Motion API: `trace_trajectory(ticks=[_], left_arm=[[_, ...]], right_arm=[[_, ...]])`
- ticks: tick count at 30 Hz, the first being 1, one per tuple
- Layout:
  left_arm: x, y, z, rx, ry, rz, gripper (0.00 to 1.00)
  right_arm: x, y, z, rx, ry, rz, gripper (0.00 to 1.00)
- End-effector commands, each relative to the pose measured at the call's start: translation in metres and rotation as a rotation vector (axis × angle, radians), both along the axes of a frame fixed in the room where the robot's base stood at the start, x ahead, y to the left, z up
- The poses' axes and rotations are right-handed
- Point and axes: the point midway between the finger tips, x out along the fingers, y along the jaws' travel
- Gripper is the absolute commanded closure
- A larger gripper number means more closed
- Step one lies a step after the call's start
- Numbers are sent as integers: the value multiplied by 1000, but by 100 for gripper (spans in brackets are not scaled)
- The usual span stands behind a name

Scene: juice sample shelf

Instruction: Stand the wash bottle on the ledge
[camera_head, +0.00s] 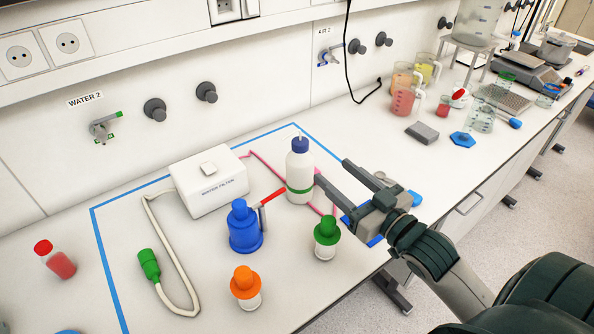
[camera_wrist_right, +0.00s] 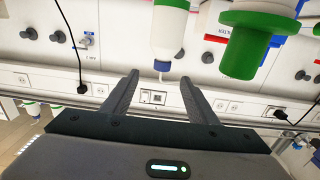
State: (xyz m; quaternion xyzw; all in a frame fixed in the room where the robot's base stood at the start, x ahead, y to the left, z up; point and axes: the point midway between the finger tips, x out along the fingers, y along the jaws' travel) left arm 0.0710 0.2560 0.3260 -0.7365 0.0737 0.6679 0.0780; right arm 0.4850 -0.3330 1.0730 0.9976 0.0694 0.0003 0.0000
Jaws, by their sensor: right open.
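The wash bottle appears to be the white bottle with a blue cap and green band (camera_head: 299,172), standing upright on the bench. It shows upside down in the right wrist view (camera_wrist_right: 168,32), its cap tip beyond the fingers. My right gripper (camera_head: 332,170) is open and empty just right of the bottle, its fingers pointing towards the back wall; one fingertip looks close to the bottle's side, contact unclear. It also shows in the right wrist view (camera_wrist_right: 159,78). I cannot make out which surface is the ledge. My left gripper is not in view.
A white filter box (camera_head: 208,182), a blue bottle (camera_head: 244,228) with a red stick-like part beside it, a green-capped bottle (camera_head: 326,238) and an orange-capped bottle (camera_head: 246,288) stand nearby. A hose with a green end (camera_head: 150,265) lies left. Beakers (camera_head: 404,98) stand at the back right.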

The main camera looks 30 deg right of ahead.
Motion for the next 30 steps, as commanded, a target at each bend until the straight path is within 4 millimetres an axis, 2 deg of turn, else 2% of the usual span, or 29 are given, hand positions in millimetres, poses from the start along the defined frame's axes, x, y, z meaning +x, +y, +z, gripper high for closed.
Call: trace_trajectory(ticks=[6, 13, 18, 30], left_arm=[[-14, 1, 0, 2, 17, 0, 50], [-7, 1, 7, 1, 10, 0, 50], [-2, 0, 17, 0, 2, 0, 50], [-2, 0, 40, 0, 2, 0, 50]], right_arm=[[1, 0, 0, 0, 0, 0, 47], [16, 2, 2, 1, -1, -1, 47], [40, 5, 3, 1, -1, -1, 47], [103, 15, 2, 1, 0, 0, 47]])
